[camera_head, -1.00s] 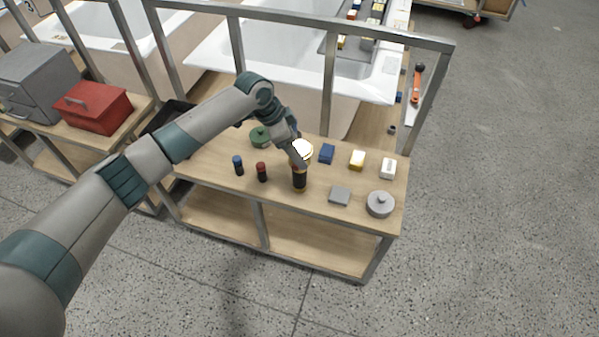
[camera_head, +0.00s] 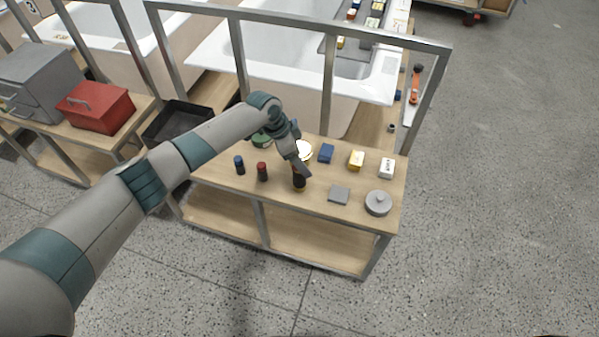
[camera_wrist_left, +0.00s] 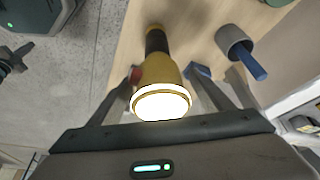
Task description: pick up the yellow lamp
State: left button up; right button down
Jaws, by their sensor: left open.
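The yellow lamp (camera_head: 298,184) stands on the wooden workbench top, with a black grip and a bright white lens; my left gripper hides part of it in the head view. In the left wrist view the lamp (camera_wrist_left: 158,75) lies between the two fingers, its lit lens facing the camera. My left gripper (camera_head: 303,170) is open over the lamp. Its fingers (camera_wrist_left: 162,76) flank the lamp on both sides; I cannot tell whether they touch it. My right gripper is not in view.
A red-topped cylinder (camera_head: 262,172) and a blue-topped one (camera_head: 239,165) stand left of the lamp. A metal frame rail (camera_head: 300,20) crosses behind.

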aim_at(303, 150)
pick_arm(q)
jog(key=c, duration=1.5)
jog(key=shift+r, duration=0.15)
jog(key=shift+r+b, duration=0.4)
jog(key=shift+r, duration=0.05)
jog(key=r, duration=0.1)
jog(key=r+b, duration=0.1)
jog(key=r, duration=0.1)
jog(key=shift+s+d+r, duration=0.15)
jog(key=shift+s+d, duration=0.2)
jog(key=s+d+r+b, duration=0.1)
jog(key=s+d+r, duration=0.1)
jog(key=s+d+r+b, duration=0.1)
jog(key=s+d+r, duration=0.1)
jog(key=s, duration=0.1)
jog(key=s+d+r+b, duration=0.1)
jog(key=s+d+r, duration=0.1)
jog(key=s+d, duration=0.1)
jog(key=shift+s+r+b, duration=0.1)
jog(key=shift+r+b, duration=0.2)
jog(key=shift+r, duration=0.05)
